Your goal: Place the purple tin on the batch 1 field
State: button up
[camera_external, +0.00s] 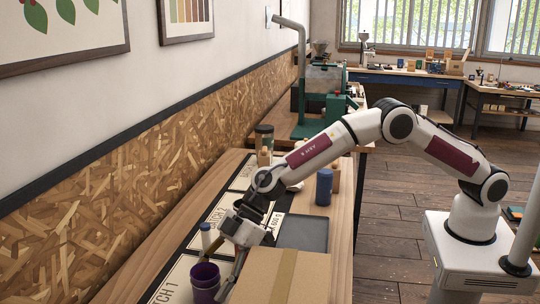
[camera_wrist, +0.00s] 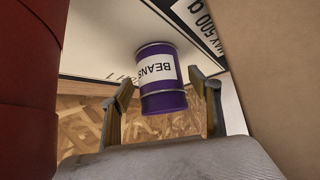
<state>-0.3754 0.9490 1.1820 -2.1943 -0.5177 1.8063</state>
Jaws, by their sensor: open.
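The purple tin (camera_external: 205,284) stands at the near end of the bench in the outside view, its lower part cut by the frame edge. In the wrist view the purple tin (camera_wrist: 163,100), with a white BEANS label, appears between the two fingers. My gripper (camera_wrist: 166,90) is open around or just short of it, with gaps on both sides. In the outside view my gripper (camera_external: 232,268) reaches down beside the tin. A pale field with black lettering (camera_external: 172,284), seemingly the batch 1 field, lies left of the tin, partly out of frame.
A cardboard box (camera_external: 278,278) stands close right of my gripper. A red ribbed object (camera_wrist: 30,85) fills the wrist view's left side.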

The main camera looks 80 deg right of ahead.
aim_at(217, 269)
jog(key=shift+s+d+r, duration=0.15)
jog(key=shift+d+r, duration=0.15)
jog(key=shift+r, duration=0.1)
jog(key=v, duration=0.2)
jog(key=shift+s+d+r, duration=0.15)
jog(key=shift+r, duration=0.15)
notch_tip(217, 269, up, 6)
jog(key=shift+r, duration=0.25)
dwell(0.3)
